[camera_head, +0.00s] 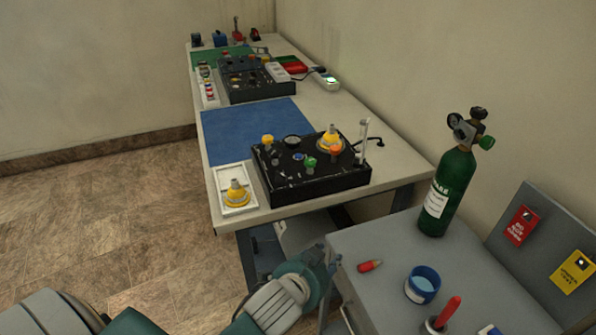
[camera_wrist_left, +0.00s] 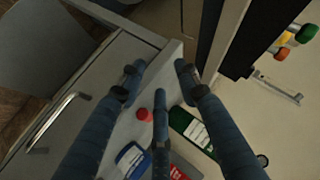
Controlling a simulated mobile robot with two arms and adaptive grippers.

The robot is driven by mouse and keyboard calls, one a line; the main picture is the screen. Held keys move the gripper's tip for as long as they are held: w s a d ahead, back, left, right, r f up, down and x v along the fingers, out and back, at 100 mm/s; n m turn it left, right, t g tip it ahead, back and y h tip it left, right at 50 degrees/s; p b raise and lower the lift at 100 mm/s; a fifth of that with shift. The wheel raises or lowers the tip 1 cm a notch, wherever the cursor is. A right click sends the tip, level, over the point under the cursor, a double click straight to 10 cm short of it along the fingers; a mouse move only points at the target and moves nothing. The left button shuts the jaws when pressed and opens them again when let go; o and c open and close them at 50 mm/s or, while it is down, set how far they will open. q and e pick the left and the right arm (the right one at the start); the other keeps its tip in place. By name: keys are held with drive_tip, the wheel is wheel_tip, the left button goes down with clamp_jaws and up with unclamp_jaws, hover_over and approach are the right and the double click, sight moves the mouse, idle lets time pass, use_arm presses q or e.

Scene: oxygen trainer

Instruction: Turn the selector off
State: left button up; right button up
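A black trainer panel (camera_head: 320,186) sits on the near end of the long table. It carries a yellow knob (camera_head: 267,139), a dark dial (camera_head: 292,141), a green knob (camera_head: 310,162), an orange knob (camera_head: 335,150) and a large yellow cone-shaped part (camera_head: 330,138). I cannot tell which is the selector. My left gripper (camera_head: 320,258) is low, in front of the table end and apart from the panel. In the left wrist view its fingers (camera_wrist_left: 159,74) are spread and empty; a green knob (camera_wrist_left: 308,33) shows at the upper right. My right gripper is not visible.
A green oxygen cylinder (camera_head: 447,192) stands on the grey cabinet (camera_head: 375,240) at right, near a red-tipped item (camera_head: 369,266), a blue-rimmed tub (camera_head: 423,284) and a red-handled tool (camera_head: 448,312). A white tray (camera_head: 222,180) holds a yellow cone (camera_head: 237,194). A blue mat (camera_head: 255,125) lies behind the panel.

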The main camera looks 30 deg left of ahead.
use_arm(q)
drive_tip(key=w+d+r+m+t+h, duration=0.25)
drive_tip(key=w+d+r+m, duration=0.2)
drive_tip(key=r, duration=0.35)
drive_tip(key=w+d+r+m+t+h, duration=0.25)
drive_tip(key=w+d+r+m, duration=0.2)
drive_tip(key=r, duration=0.25)
drive_tip(key=w+d+r+m+t+h, duration=0.25)
drive_tip(key=w+d+r+m, duration=0.2)
drive_tip(key=r, duration=0.35)
drive_tip(key=d+r+m+g+h, duration=0.5)
drive_tip(key=d+m+h, duration=0.4)
drive_tip(key=m, duration=0.6)
drive_tip(key=m+g+y, duration=1.4)
drive_tip(key=m+y, duration=0.2)
drive_tip(key=m, duration=0.4)
hover_over(281, 177)
wheel_tip(281, 177, down, 5)
drive_tip(key=shift+t, duration=0.25)
drive_tip(key=f, duration=0.3)
drive_tip(key=f+p, duration=0.1)
drive_tip(key=f, duration=0.3)
drive_tip(key=w+f, duration=0.1)
drive_tip(key=f, duration=0.2)
drive_tip(key=shift+a+f, duration=0.15)
drive_tip(key=shift+a, duration=0.1)
